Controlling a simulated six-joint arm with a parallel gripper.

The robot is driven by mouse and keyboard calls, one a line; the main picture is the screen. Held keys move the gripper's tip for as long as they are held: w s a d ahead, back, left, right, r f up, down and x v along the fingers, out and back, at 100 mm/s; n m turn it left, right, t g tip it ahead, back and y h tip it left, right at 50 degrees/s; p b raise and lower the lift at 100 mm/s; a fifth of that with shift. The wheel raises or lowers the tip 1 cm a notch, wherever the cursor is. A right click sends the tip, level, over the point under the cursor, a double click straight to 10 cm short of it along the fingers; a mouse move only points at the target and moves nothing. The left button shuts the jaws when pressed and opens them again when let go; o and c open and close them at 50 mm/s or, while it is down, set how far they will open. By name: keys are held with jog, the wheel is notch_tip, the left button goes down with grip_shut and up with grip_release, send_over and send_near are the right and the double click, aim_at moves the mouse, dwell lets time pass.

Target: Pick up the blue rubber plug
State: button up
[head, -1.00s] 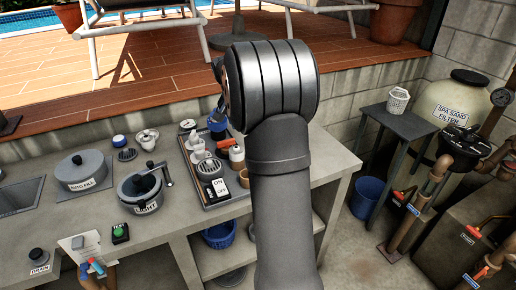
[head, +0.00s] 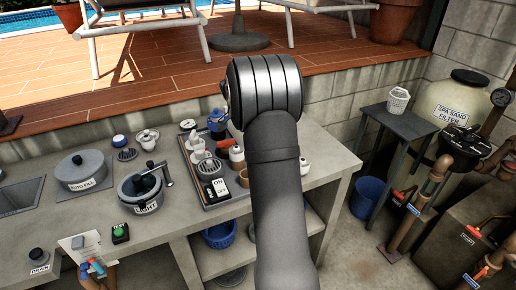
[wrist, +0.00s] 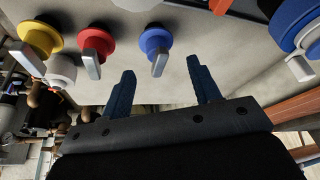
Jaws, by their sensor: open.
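In the wrist view a blue round plug (wrist: 156,41) with a flat grey metal tab stands out from a pale surface. It is just ahead of my gripper (wrist: 163,85). The gripper's two dark blue fingers are apart with nothing between them, and the plug's tab lies ahead of the gap. I see no contact. In the head view my arm's wrist hides the gripper, and I cannot make out this plug there.
A red plug (wrist: 94,46) and a yellow plug (wrist: 40,40) stand beside the blue one, with a white round part (wrist: 60,70) near the yellow. A blue-and-white object (wrist: 295,25) is at the right. In the head view, a tray (head: 217,196) of items sits on the counter (head: 318,180).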

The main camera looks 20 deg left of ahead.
jog(key=shift+d+x, duration=0.15)
jog(key=shift+x, duration=1.45)
jog(key=shift+d+x, duration=0.2)
jog(key=shift+x, duration=1.35)
jog(key=shift+w+r, duration=0.15)
jog(key=c, duration=1.1)
